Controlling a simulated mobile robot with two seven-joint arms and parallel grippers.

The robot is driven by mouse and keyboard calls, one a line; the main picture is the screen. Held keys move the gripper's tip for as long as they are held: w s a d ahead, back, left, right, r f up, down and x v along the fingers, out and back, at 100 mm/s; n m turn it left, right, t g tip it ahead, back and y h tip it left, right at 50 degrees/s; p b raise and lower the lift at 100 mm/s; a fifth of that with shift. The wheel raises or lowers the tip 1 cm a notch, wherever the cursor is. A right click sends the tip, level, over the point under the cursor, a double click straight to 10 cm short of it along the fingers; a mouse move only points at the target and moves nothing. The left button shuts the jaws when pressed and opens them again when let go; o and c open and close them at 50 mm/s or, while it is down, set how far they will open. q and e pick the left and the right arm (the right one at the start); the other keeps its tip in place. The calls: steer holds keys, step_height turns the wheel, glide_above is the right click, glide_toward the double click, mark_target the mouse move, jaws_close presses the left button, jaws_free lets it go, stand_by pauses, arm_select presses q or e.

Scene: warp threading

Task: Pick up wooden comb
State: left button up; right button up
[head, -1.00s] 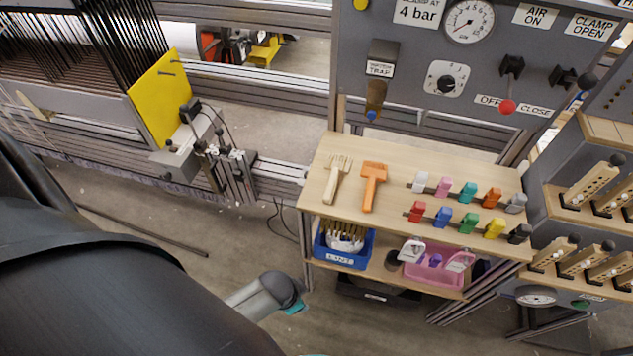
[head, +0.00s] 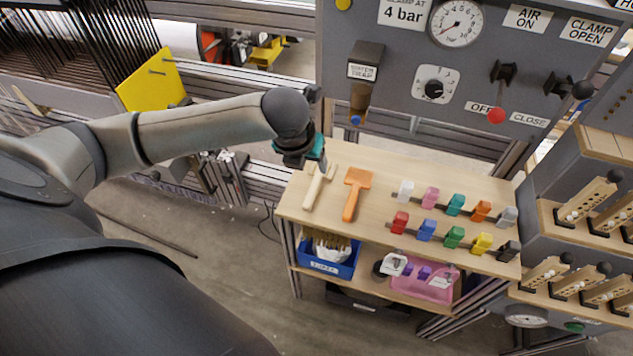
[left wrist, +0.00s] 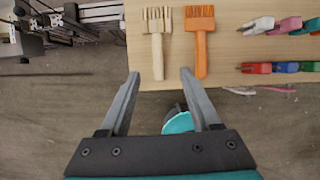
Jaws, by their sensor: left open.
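The pale wooden comb (head: 314,190) lies on the left end of the wooden shelf top (head: 380,222), partly hidden behind my left gripper in the head view. In the left wrist view the wooden comb (left wrist: 157,42) shows whole, teeth away from me, its handle end pointing between my fingers. My left gripper (left wrist: 159,74) is open and empty, just short of the handle; in the head view the left gripper (head: 316,162) hangs above the comb's toothed end. An orange comb (head: 356,193) lies just right of the wooden one. My right gripper is not in view.
Several coloured clips (head: 427,230) stand in two rows to the right on the shelf top. A blue bin (head: 330,266) and a pink bin (head: 432,288) sit on the shelf below. A grey control panel (head: 400,85) rises behind.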

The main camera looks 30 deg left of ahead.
arm_select(q)
steer(key=b, duration=0.3)
glide_above(316, 182)
steer(key=s, duration=0.2)
steer(key=f, duration=0.9)
steer(key=shift+s+d, duration=0.15)
steer(key=shift+d, duration=0.15)
steer(key=b+x, duration=0.2)
steer(key=x, duration=0.3)
steer(key=shift+s, duration=0.1)
steer(key=shift+f, duration=0.1)
steer(key=shift+a, duration=0.1)
steer(key=shift+f, duration=0.2)
jaws_close()
